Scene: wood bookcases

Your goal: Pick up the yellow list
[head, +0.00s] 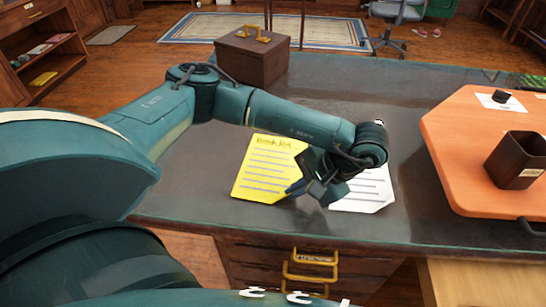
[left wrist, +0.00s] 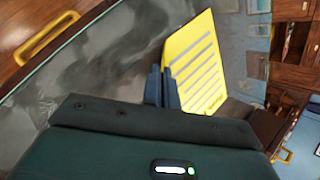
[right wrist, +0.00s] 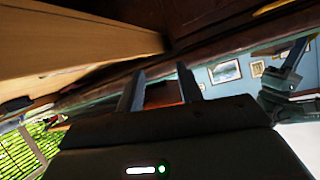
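The yellow list (head: 268,168), a sheet with dark writing, is on the grey desk top in the head view. It also shows beyond the fingers in the left wrist view (left wrist: 200,68). My left gripper (head: 294,188) is at the list's lower right edge, low over the desk. Its fingers (left wrist: 163,88) are close together, with the near corner of the list running in between them. My right gripper (right wrist: 160,90) is open and empty in the right wrist view, apart from the list. It does not show in the head view.
A white sheet (head: 366,190) lies to the right, partly behind my left gripper. An orange board (head: 455,140) with a dark cup (head: 517,160) is on the right side. A brown box (head: 251,60) stands at the back left. Drawers with yellow handles (head: 310,270) are below the desk's front edge.

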